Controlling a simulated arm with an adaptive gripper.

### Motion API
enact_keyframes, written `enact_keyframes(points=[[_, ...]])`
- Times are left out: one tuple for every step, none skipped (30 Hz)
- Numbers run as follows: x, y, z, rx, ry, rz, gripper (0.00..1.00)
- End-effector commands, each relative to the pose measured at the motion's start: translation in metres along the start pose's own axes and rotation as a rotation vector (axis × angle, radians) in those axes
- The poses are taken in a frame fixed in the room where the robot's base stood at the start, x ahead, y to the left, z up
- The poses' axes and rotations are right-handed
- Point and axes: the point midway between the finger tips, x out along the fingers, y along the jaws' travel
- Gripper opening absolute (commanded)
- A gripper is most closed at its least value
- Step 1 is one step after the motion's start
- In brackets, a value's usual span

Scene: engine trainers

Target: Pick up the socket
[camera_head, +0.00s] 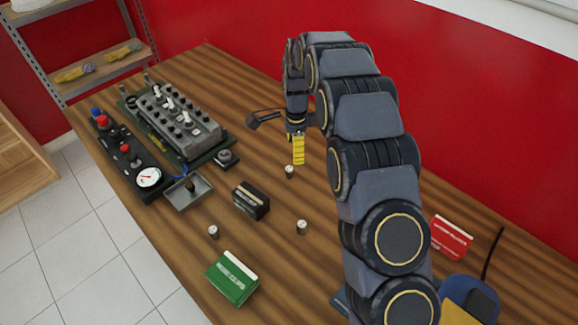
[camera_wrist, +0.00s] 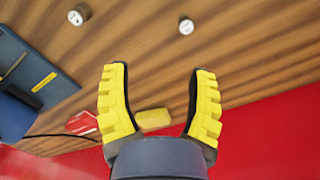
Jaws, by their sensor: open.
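Several small silver cylinders that look like sockets stand upright on the wooden table. In the head view, one socket (camera_head: 289,172) is just below and left of my gripper's yellow finger, another socket (camera_head: 302,227) is nearer the camera, and a third (camera_head: 213,231) is further left. My gripper (camera_head: 299,150) hangs pointing down from the arm. In the wrist view, my gripper (camera_wrist: 157,72) has its two yellow fingers wide apart with no socket between them. Two sockets show beyond the fingertips, one at upper left (camera_wrist: 75,18) and one at upper right (camera_wrist: 186,27).
On the table (camera_head: 265,270) are an engine block (camera_head: 180,122), a gauge panel (camera_head: 148,178), a metal tray (camera_head: 190,205), a dark box (camera_head: 251,201), a green box (camera_head: 232,278) and a red box (camera_head: 452,238). Bare wood surrounds the sockets. A red wall (camera_head: 230,35) stands behind.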

Motion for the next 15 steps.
enact_keyframes(points=[[0.017,-0.009,0.004,0.05,0.001,0.002,0.57],[0.025,-0.014,0.005,0.079,0.001,-0.002,0.57],[0.033,-0.019,0.006,0.113,0.001,-0.006,0.57],[0.038,-0.022,0.007,0.136,0.001,-0.008,0.57],[0.043,-0.025,0.008,0.155,0.001,-0.009,0.57],[0.048,-0.027,0.009,0.176,0.002,-0.011,0.57],[0.051,-0.029,0.01,0.189,0.001,-0.013,0.57],[0.053,-0.031,0.01,0.198,0.001,-0.015,0.57],[0.056,-0.032,0.011,0.208,0.001,-0.017,0.57],[0.058,-0.033,0.011,0.212,0.001,-0.018,0.57],[0.06,-0.033,0.011,0.214,0.001,-0.019,0.57],[0.064,-0.034,0.011,0.216,0.001,-0.019,0.57],[0.068,-0.034,0.011,0.216,0.001,-0.019,0.57],[0.071,-0.034,0.011,0.215,0.001,-0.019,0.57],[0.076,-0.034,0.01,0.215,0.001,-0.019,0.57]])
